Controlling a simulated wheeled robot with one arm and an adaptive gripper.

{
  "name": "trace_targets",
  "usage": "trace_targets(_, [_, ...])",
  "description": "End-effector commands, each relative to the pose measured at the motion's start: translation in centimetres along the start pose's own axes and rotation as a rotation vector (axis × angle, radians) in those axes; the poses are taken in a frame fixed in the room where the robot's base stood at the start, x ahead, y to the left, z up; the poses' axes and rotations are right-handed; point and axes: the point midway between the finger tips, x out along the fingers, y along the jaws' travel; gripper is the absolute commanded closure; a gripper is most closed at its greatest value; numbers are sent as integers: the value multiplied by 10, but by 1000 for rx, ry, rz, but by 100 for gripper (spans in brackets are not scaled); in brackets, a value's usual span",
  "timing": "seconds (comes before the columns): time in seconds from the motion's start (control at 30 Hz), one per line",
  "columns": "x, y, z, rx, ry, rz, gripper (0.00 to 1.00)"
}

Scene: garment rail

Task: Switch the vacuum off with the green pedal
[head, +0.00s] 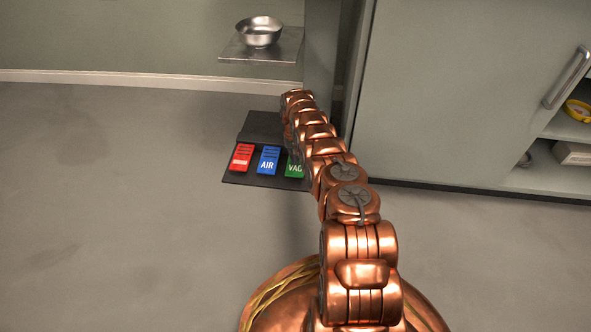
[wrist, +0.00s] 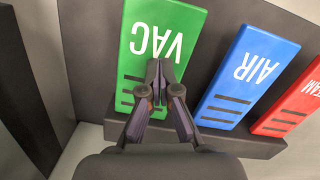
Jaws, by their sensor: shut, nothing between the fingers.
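The green pedal (head: 294,167), marked VAC, is the right one of three pedals on a dark base (head: 236,179) on the floor. My arm partly covers it in the head view. In the wrist view the green pedal (wrist: 165,42) fills the upper left and its lettering is upside down. My gripper (wrist: 159,66) is shut and empty, with its fingertips over the green pedal just below the lettering. I cannot tell whether the tips touch it. The gripper is hidden in the head view. The vacuum itself is not identifiable.
The blue AIR pedal (head: 268,160) sits beside the green one, and the red pedal (head: 242,157) is at the left. A grey cabinet (head: 450,90) stands to the right. A metal bowl (head: 259,31) rests on a shelf behind. The floor (head: 110,220) at left is clear.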

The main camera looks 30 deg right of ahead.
Motion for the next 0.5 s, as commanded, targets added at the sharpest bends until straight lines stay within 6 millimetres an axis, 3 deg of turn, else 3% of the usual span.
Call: trace_targets(0.5, [-63,-1,-1,-2,4,0,100])
